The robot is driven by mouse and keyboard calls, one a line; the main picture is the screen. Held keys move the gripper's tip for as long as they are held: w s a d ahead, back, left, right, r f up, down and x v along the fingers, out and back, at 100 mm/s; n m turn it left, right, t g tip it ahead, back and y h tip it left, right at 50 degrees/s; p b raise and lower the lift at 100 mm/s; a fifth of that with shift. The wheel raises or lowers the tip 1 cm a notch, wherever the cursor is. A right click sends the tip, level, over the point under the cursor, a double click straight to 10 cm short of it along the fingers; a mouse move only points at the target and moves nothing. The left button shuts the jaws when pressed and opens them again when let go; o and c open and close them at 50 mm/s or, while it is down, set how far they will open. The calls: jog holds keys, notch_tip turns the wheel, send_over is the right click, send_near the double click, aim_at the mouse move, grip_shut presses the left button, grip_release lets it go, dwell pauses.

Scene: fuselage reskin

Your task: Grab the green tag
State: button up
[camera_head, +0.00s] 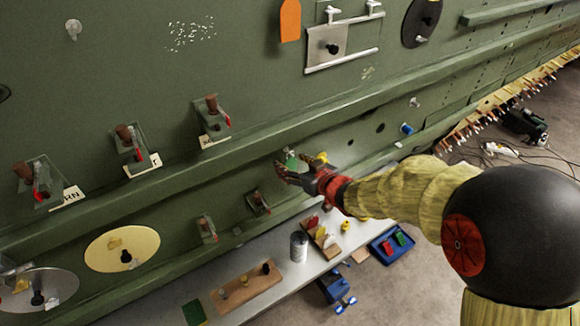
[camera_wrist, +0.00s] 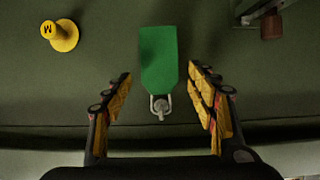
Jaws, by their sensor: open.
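The green tag (camera_wrist: 158,58) hangs flat against the green panel in the wrist view, with a small metal ring or shackle (camera_wrist: 160,105) at its lower end. It also shows small in the head view (camera_head: 291,160), just above my gripper's fingers. My gripper (camera_wrist: 162,92) is open, with one yellow-padded finger to the left of the tag and one to the right. The tag's lower end and the ring lie between the fingertips, apart from both. In the head view my gripper (camera_head: 287,172) reaches toward the panel from the right.
A yellow knob marked M (camera_wrist: 62,36) stands left of the tag. A bracket with a brown cylinder (camera_wrist: 271,26) is at upper right. A ledge runs below the tag.

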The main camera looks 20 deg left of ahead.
jog(key=shift+c, duration=1.4)
jog(key=c, duration=0.7)
jog(key=shift+r, duration=0.1)
